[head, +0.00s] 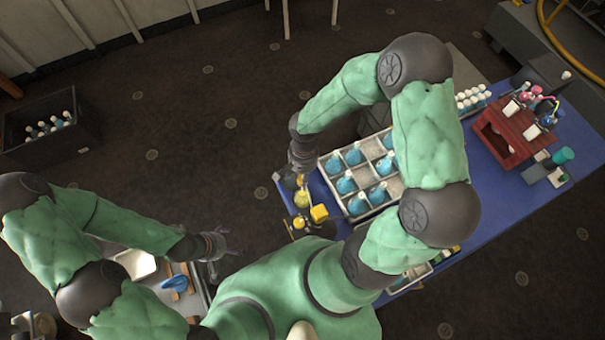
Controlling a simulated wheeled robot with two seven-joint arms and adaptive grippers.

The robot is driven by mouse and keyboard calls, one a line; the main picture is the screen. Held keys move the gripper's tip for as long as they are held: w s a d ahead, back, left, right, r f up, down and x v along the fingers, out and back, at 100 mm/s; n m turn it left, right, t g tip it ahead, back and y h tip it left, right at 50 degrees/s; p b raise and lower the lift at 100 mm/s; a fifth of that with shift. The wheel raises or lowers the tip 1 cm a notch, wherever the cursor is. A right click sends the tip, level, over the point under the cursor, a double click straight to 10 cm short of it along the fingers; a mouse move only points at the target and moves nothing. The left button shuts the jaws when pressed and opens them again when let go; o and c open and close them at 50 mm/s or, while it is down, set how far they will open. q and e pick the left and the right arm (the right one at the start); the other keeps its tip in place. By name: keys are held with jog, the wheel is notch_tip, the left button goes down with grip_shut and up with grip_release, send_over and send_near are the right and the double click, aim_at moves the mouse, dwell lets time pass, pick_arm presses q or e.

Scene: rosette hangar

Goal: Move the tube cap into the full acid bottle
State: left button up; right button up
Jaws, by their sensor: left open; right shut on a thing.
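My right gripper (301,176) points down at the left end of the blue table. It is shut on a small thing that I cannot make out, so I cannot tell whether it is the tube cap. A yellow flask-shaped bottle (302,199) stands just below it in the picture; it may be the acid bottle. I cannot tell whether the two touch. My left gripper (226,245) is open and empty, beside a tray at the lower left.
A yellow cube (319,213) and a yellow item (299,222) are near the bottle. A divided crate (329,172) holds several blue bottles. A red rack (502,144) stands at the table's right. The lower-left tray (199,290) holds a blue object (175,283). A dark bin (82,148) is on the floor.

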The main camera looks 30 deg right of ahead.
jog(key=shift+f, duration=0.1)
dwell(0.6)
jog(key=shift+f+b, duration=0.2)
jog(key=shift+b, duration=0.3)
jog(key=shift+f, duration=0.1)
jog(key=shift+f+b, duration=1.85)
jog(key=shift+b, duration=0.15)
jog(key=shift+f, duration=0.15)
jog(key=shift+f+b, duration=2.15)
jog(key=shift+b, duration=0.15)
jog(key=o, duration=0.9)
